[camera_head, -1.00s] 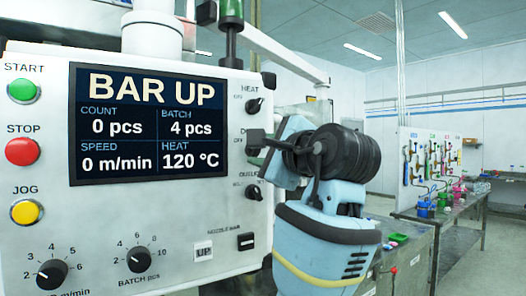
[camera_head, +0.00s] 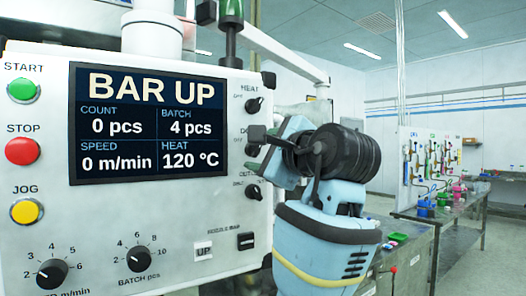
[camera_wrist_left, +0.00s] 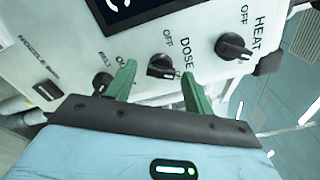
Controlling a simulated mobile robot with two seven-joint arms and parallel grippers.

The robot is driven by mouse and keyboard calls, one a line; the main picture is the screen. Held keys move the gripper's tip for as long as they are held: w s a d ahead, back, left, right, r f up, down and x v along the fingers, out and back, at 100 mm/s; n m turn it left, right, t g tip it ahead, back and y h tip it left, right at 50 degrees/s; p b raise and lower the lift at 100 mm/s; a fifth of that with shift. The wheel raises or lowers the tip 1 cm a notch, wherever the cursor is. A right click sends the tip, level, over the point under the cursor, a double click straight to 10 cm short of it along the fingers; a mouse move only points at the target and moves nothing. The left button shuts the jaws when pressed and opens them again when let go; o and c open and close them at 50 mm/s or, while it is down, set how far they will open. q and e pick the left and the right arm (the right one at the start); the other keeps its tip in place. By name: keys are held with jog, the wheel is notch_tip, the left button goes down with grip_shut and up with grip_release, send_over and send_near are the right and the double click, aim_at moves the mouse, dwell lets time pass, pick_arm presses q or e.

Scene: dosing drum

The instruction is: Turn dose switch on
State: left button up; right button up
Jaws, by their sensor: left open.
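The dose switch is a black rotary knob (camera_wrist_left: 160,66) with OFF printed above it and DOSE beside it in the left wrist view. In the head view the dose knob (camera_head: 256,135) is partly hidden by my left gripper. My left gripper (camera_wrist_left: 159,70) is open, with its two green fingers on either side of the dose knob. I cannot tell whether they touch it. The knob's exact pointer direction is unclear. My right gripper is not in view.
The heat knob (camera_wrist_left: 232,47) and another knob (camera_wrist_left: 103,83) flank the dose knob closely. The panel also carries a screen (camera_head: 148,125) reading BAR UP, a red stop button (camera_head: 22,151) and more dials. A workbench (camera_head: 455,210) stands farther right.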

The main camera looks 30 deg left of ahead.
pick_arm(q)
jog(key=v, duration=0.8)
jog(key=shift+a, duration=0.1)
dwell(0.3)
